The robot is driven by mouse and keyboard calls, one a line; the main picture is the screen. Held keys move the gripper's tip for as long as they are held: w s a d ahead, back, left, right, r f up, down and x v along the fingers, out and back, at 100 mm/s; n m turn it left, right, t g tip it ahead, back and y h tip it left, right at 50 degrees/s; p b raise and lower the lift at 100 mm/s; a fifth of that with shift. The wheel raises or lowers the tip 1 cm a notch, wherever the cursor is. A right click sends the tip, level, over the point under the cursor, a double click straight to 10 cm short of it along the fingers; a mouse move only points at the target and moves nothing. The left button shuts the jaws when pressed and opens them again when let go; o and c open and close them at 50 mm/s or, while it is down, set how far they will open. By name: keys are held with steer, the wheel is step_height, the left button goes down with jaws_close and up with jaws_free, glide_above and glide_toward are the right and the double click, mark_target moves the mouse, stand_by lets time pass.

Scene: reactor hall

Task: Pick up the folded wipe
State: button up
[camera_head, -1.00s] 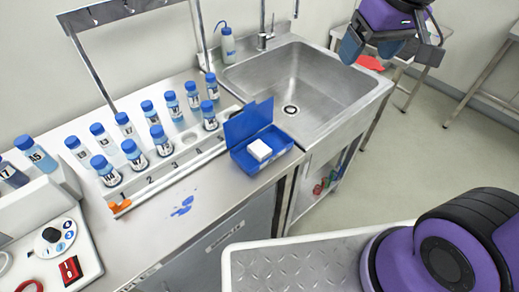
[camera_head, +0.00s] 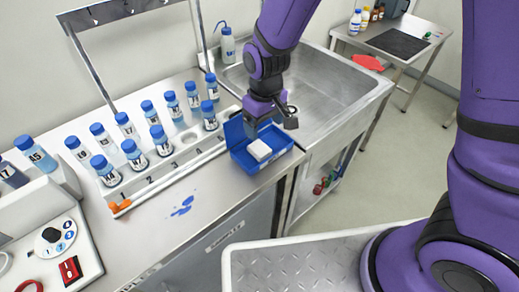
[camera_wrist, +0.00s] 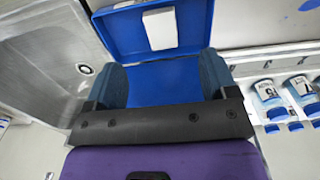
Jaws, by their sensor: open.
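The folded wipe (camera_head: 259,150) is a small white block. It lies in an open blue box (camera_head: 268,167) at the counter's edge beside the sink. The wipe also shows near the top of the wrist view (camera_wrist: 160,28), beyond my fingertips. My gripper (camera_head: 270,123) is just above the back of the box, near its raised lid (camera_head: 236,130). In the wrist view my gripper (camera_wrist: 163,75) has its two blue-grey fingers spread, with the blue lid showing between them. Nothing is held. Whether a finger touches the lid, I cannot tell.
Several blue-capped bottles (camera_head: 158,140) stand in a numbered rack left of the box. The steel sink (camera_head: 325,100) lies right of it. A squeeze bottle (camera_head: 227,46) stands behind. The counter front (camera_head: 215,200) is mostly clear, with a blue spill (camera_head: 182,206).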

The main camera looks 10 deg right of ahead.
mark_target(264, 151)
steer(key=shift+w+f, duration=0.1)
steer(key=shift+f, duration=5.4)
steer(key=c, duration=1.1)
steer(key=shift+o, duration=0.2)
steer(key=shift+r, duration=0.1)
